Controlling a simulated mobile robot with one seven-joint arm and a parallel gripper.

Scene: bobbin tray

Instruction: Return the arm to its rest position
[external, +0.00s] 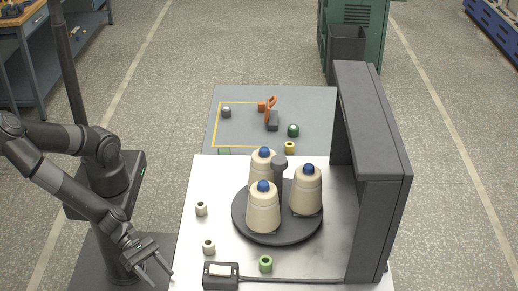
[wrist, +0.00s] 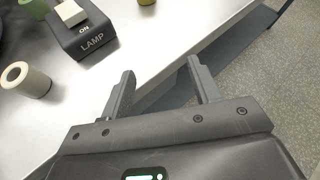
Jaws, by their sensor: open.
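My gripper (external: 159,272) is at the lower left of the external view, beside the left edge of the white table (external: 208,177). In the wrist view my gripper (wrist: 160,88) shows two grey fingers spread apart with nothing between them. Below the gap the table's edge and the floor show. My arm is bent, with its forearm sloping down to the right toward the table's front left corner.
A lamp switch box (external: 221,275) stands at the table's front left, near my gripper; it also shows in the wrist view (wrist: 84,32). Small bobbins (external: 208,246) stand nearby. A dark turntable (external: 240,225) carries cream cones. Floor left of the table is partly free.

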